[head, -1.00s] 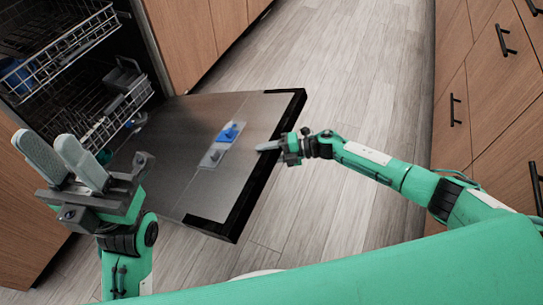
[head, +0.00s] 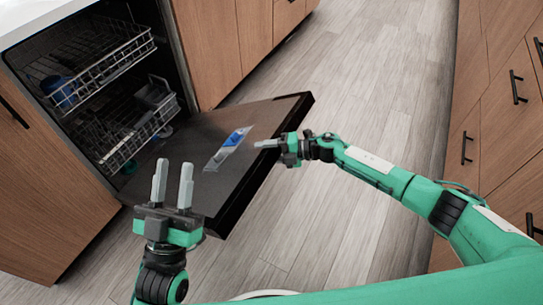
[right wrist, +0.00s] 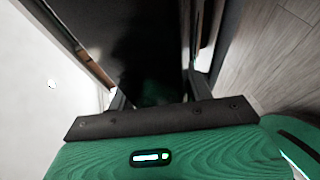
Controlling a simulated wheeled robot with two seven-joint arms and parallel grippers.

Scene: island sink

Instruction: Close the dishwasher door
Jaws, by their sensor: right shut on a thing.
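The dishwasher door (head: 262,116) is folded down and partly open, sloping out from the dishwasher, with its dark inner face up. My right gripper (head: 266,144) is at the door's outer edge, its fingers on either side of the panel. In the right wrist view the dark door (right wrist: 150,50) runs between the two fingers (right wrist: 160,92), shut on it. My left gripper (head: 172,184) is empty with its fingers apart, pointing up, in front of the door's near corner.
Two wire racks, upper (head: 100,72) and lower (head: 140,125), sit in the dishwasher; a blue item (head: 58,90) is in the upper one. Wooden cabinets (head: 490,110) with black handles stand at the right. The wooden floor (head: 370,70) between is clear.

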